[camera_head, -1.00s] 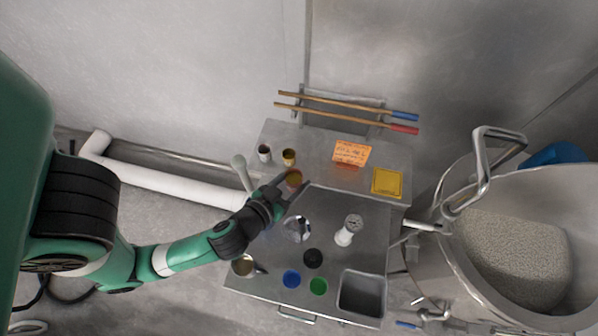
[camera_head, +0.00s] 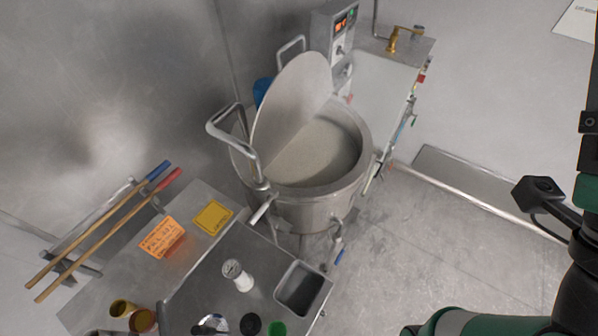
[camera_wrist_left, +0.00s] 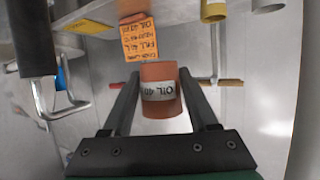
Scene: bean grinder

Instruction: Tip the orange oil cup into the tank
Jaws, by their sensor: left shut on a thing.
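The orange cup (camera_wrist_left: 160,92), with a white label reading "OIL 40", is between the two dark fingers of my left gripper (camera_wrist_left: 160,76) in the left wrist view. The gripper is shut on it. The cup also shows at the bottom left of the head view (camera_head: 143,321), on or just above the steel table beside a yellow cup (camera_head: 121,309). The fingers are not clear there. The tank (camera_head: 318,192) is the round steel kettle at upper centre, with its lid (camera_head: 288,100) raised and a pale grainy mass inside.
An orange note (camera_head: 163,237), a yellow card (camera_head: 213,217), a white shaker (camera_head: 237,276) and a steel pan (camera_head: 300,289) are on the table (camera_head: 205,290). Two wooden sticks (camera_head: 97,236) lie behind. The lid's handle frame (camera_head: 234,140) rises at the tank's near left.

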